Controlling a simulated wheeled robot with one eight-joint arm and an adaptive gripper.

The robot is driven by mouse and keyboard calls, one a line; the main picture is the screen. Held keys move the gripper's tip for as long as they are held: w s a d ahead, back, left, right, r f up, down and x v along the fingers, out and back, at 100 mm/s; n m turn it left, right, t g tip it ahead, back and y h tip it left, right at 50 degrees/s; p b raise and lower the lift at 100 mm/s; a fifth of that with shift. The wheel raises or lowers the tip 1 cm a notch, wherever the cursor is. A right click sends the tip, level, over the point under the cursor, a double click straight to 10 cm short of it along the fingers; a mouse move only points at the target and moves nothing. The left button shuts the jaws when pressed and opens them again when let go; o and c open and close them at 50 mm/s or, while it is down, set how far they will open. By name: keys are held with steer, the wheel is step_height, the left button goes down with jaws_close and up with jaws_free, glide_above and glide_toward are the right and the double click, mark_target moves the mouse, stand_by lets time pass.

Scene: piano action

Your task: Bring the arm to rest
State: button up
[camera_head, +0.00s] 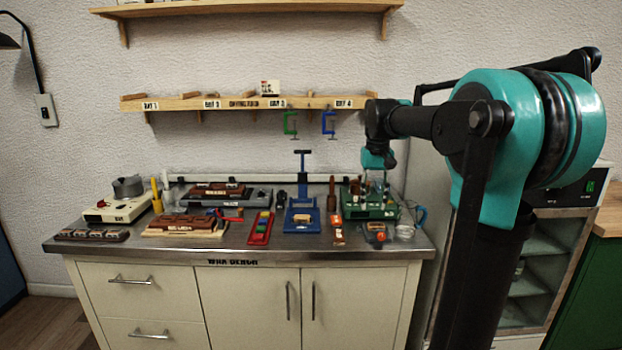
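My arm, teal and black, rises at the right of the head view and reaches left over the right end of the work bench. Its wrist bends down, and my gripper (378,184) points down just above or at the green device (370,209) on the bench. The fingers are small and dark against the clutter behind, so I cannot tell whether they are open, shut or touching the device.
The metal-topped work bench (262,250) holds a blue press (301,215), a red tray (261,228), brown wooden parts (186,222) and a cream device (118,208). A labelled wall shelf (215,103) with green and blue clamps hangs behind. A cabinet (540,262) stands at right.

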steer(key=s+d+f+t, duration=0.1)
steer(key=s+f+t, duration=0.3)
steer(key=s+f, duration=1.8)
step_height(320, 180, down, 4)
steer(key=shift+s+r, duration=0.1)
steer(key=shift+s, duration=0.15)
